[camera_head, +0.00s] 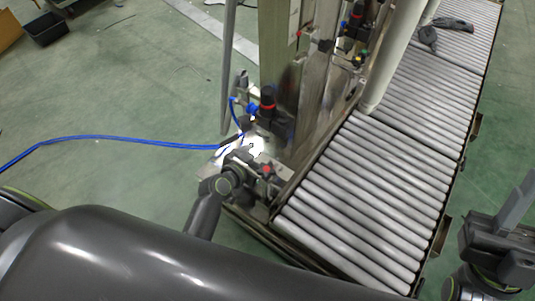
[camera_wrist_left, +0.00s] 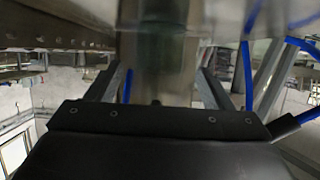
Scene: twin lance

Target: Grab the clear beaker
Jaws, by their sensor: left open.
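My left gripper (camera_head: 255,162) is at the metal stand beside the roller conveyor. In the left wrist view, its two fingers (camera_wrist_left: 161,82) are apart. A see-through, faintly greenish cylinder, which looks like the clear beaker (camera_wrist_left: 162,48), shows between and beyond them. I cannot tell whether a finger touches it. In the head view I cannot pick out the beaker for certain; a bright white patch lies around the left gripper. My right gripper (camera_head: 497,235) is at the right edge, away from the stand; its jaw opening is unclear.
Metal posts and fittings (camera_head: 268,104) rise close behind the left gripper. A blue hose (camera_head: 110,139) crosses the green floor from the left. A black bin (camera_head: 45,28) stands far left.

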